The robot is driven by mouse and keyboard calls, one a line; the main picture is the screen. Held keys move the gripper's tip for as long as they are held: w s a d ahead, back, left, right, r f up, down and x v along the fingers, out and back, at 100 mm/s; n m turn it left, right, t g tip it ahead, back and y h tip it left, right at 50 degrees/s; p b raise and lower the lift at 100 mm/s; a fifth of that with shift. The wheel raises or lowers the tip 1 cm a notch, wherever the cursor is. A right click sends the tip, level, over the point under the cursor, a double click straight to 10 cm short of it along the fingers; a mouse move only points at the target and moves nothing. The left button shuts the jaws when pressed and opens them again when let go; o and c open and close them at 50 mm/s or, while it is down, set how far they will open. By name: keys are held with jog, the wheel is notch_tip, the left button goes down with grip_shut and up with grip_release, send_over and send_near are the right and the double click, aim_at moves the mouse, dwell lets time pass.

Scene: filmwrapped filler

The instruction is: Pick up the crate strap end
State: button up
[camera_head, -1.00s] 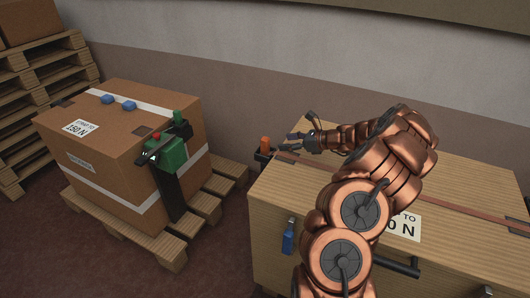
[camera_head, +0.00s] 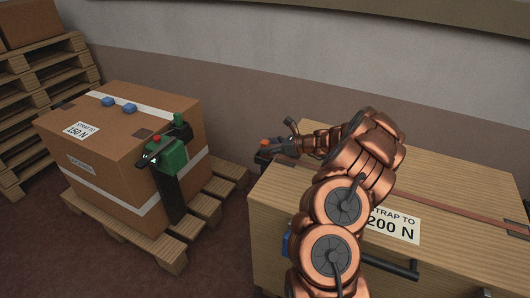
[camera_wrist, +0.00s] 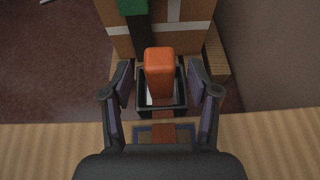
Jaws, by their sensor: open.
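The crate strap end appears to be the orange block (camera_wrist: 159,72), upright in a black square holder (camera_wrist: 148,105) at the edge of the wooden crate. In the head view the orange end (camera_head: 266,142) shows only as a small patch, mostly hidden by my gripper. My gripper (camera_wrist: 160,88) is open, with one finger on each side of the orange block and holder in the wrist view. Gaps show between the fingers and the block. The reddish-brown strap (camera_head: 455,204) runs across the wooden crate top (camera_head: 460,175).
A cardboard box (camera_head: 110,135) with a green strapping tool (camera_head: 168,155) stands on a pallet (camera_head: 165,245) to the left. Stacked pallets (camera_head: 35,100) stand at far left. A wall (camera_head: 300,65) is behind. A "200 N" label (camera_head: 398,225) lies on the crate.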

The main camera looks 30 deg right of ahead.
grip_shut()
dwell(0.3)
